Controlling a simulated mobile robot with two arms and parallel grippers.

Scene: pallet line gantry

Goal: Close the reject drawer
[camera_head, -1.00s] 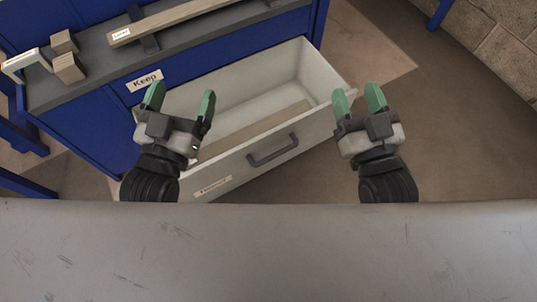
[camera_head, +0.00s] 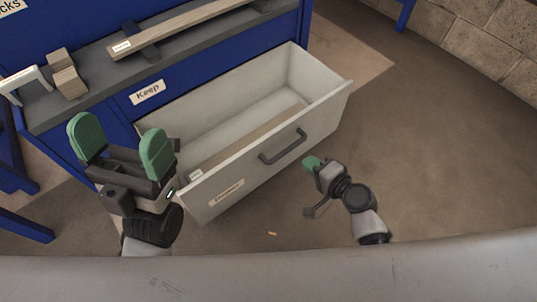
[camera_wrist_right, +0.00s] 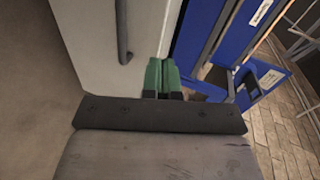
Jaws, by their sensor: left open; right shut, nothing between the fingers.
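The reject drawer (camera_head: 225,200) is a pale grey box pulled out of the blue cabinet, with a dark bar handle (camera_head: 282,146) and a label on its front. A wooden strip (camera_head: 250,140) lies inside it. My right gripper (camera_head: 312,163) is shut and empty, in front of the drawer front, below and right of the handle. In the right wrist view its green fingertips (camera_wrist_right: 162,76) are together near the drawer front, with the handle to the left; I cannot tell whether they touch. My left gripper (camera_head: 120,143) is open and empty, left of the drawer.
The blue cabinet (camera_head: 115,130) has a "Keep" label above the drawer. Wood blocks (camera_head: 66,75) and a long wooden piece (camera_head: 180,28) lie on its grey top. The floor (camera_head: 420,140) to the right is clear. A block wall (camera_head: 480,40) stands at upper right.

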